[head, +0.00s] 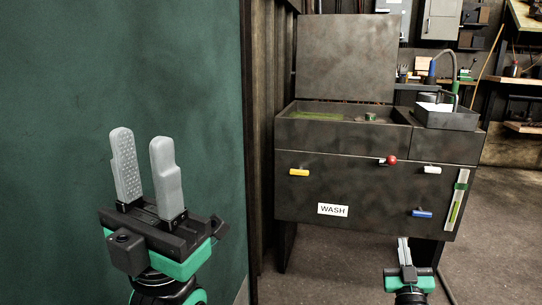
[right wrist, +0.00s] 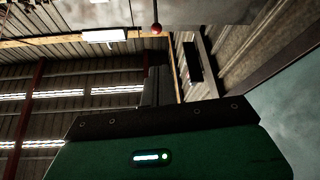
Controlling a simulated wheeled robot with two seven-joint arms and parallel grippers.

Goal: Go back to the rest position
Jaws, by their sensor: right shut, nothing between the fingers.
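My left gripper (head: 146,170) is large at the lower left of the head view, in front of a green panel. Its two grey fingers point up and stand apart, with nothing between them. My right gripper (head: 403,245) is small at the lower right of the head view, below the front of the wash station. Its fingers are together and empty. In the right wrist view the closed fingers (right wrist: 158,86) point up past the dark gripper body.
A dark wash station (head: 372,190) with yellow, red, white and blue handles stands in the middle. A small sink (head: 446,119) with a tap is on its right. A green panel (head: 190,70) fills the left. Open floor (head: 500,230) lies at the right.

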